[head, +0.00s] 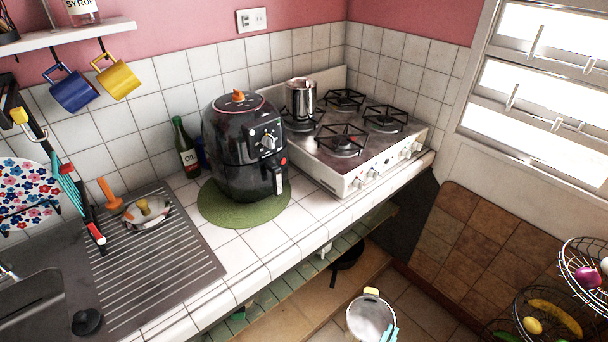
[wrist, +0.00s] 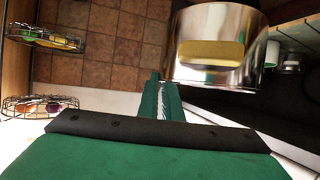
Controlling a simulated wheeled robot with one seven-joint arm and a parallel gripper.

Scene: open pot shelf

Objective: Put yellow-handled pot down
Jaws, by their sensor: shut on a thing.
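The yellow-handled pot (head: 369,318) is a round silver pot at the bottom of the head view, held up in front of the counter above the floor. Its yellow handle (head: 371,291) shows on the far side. My gripper (head: 388,336) shows as teal fingertips at the pot's near right edge. In the wrist view the shiny pot (wrist: 215,76) fills the upper right, with a yellow handle (wrist: 210,53) facing the camera. The green fingers of my gripper (wrist: 161,102) are together at the pot's lower left edge. The exact grip point is partly hidden.
Below the counter runs an open shelf (head: 285,314) with a black pan (head: 348,254) on it. Wire baskets (head: 562,310) of fruit stand at the right. The stove (head: 345,150) carries a silver pot (head: 300,98). Floor tiles show around the held pot.

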